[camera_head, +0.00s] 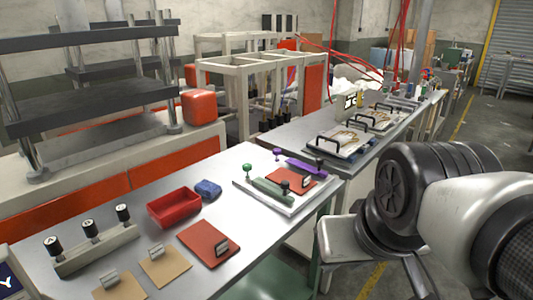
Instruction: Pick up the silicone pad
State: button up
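A flat reddish-brown pad (203,238) that looks like the silicone pad lies on the metal table, with a small metal clip-like block on its right part. A second reddish pad (284,181) lies on a white plate (262,198) farther back, beside a green bar and a purple bar. I cannot tell for certain which one is the silicone pad. My arm (430,200) is at the right, beyond the table's right edge and apart from both pads. My gripper's fingers do not show.
Two tan sheets (165,268) with metal blocks lie left of the near pad. A red tray (174,208), a blue cloth-like item (208,190) and a rack with black knobs (93,247) share the table. A large press (95,100) stands behind. Bare tabletop surrounds the near pad's right side.

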aim_at(300, 184)
jog(key=i+l+u, duration=0.4)
jog(key=l+u, duration=0.15)
jog(key=i+l+u, duration=0.15)
jog(key=l+u, duration=0.15)
jog(key=l, duration=0.25)
jog(key=i+l+u, duration=0.1)
jog(key=l+u, duration=0.2)
jog(key=i+l, duration=0.05)
jog(key=l, duration=0.05)
